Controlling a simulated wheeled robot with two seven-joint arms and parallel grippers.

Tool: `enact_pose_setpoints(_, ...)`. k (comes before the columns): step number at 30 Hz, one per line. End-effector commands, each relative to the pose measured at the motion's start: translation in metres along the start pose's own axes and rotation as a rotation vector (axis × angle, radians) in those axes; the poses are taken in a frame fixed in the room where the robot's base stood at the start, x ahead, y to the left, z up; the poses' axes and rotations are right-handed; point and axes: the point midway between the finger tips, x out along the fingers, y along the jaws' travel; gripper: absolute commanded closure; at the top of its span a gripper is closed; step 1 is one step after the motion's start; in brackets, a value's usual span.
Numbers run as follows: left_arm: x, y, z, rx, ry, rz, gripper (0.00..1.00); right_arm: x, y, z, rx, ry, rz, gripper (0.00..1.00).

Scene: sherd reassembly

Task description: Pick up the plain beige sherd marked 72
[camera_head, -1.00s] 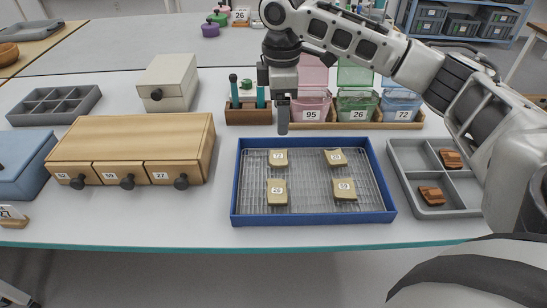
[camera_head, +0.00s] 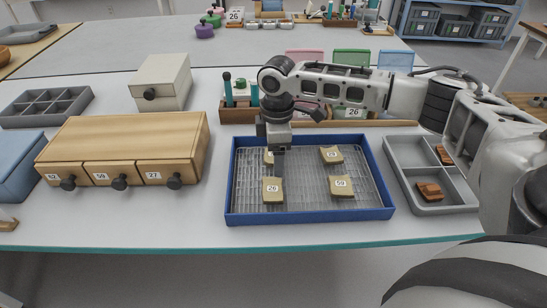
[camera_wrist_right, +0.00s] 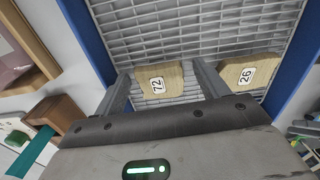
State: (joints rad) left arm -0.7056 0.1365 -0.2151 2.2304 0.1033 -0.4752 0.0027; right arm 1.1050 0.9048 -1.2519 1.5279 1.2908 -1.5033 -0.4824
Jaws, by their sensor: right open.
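The plain beige sherd marked 72 (camera_wrist_right: 160,80) lies on the wire rack of the blue tray. In the head view only a sliver of it (camera_head: 267,157) shows beside my right gripper (camera_head: 278,170), which hides the rest. In the right wrist view the two fingers of my right gripper (camera_wrist_right: 162,76) stand open on either side of it, with nothing held. Beige sherd 26 (camera_head: 273,190) lies nearer the tray's front and shows outside the finger in the right wrist view (camera_wrist_right: 247,73). My left gripper is out of view.
The blue tray (camera_head: 310,217) also holds sherd 59 (camera_head: 341,187) and another beige sherd (camera_head: 331,155). A grey divided tray (camera_head: 437,209) with brown sherds is at right. A wooden drawer box (camera_head: 125,135) is at left. Bins and a tool holder stand behind.

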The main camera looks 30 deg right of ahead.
Motion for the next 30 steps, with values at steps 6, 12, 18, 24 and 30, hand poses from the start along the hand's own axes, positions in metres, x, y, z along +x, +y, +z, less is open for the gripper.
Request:
enact_pose_setpoints(6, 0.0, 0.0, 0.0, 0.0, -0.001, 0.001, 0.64, 0.0, 0.0, 0.0, 0.0, 0.0, 0.0, 0.38)
enact_pose_setpoints(12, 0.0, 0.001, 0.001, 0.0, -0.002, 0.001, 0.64, 0.0, 0.0, 0.0, 0.0, 0.0, -0.001, 0.75)
enact_pose_setpoints(18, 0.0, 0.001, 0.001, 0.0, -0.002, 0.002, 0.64, -0.001, 0.0, 0.0, 0.0, 0.0, 0.0, 0.75)
enact_pose_setpoints(24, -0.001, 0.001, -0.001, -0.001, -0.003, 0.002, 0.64, -0.01, 0.0, 0.0, 0.001, 0.002, 0.0, 0.75)
enact_pose_setpoints(30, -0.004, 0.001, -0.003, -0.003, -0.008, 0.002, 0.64, -0.04, -0.005, 0.001, -0.001, 0.002, 0.0, 0.75)
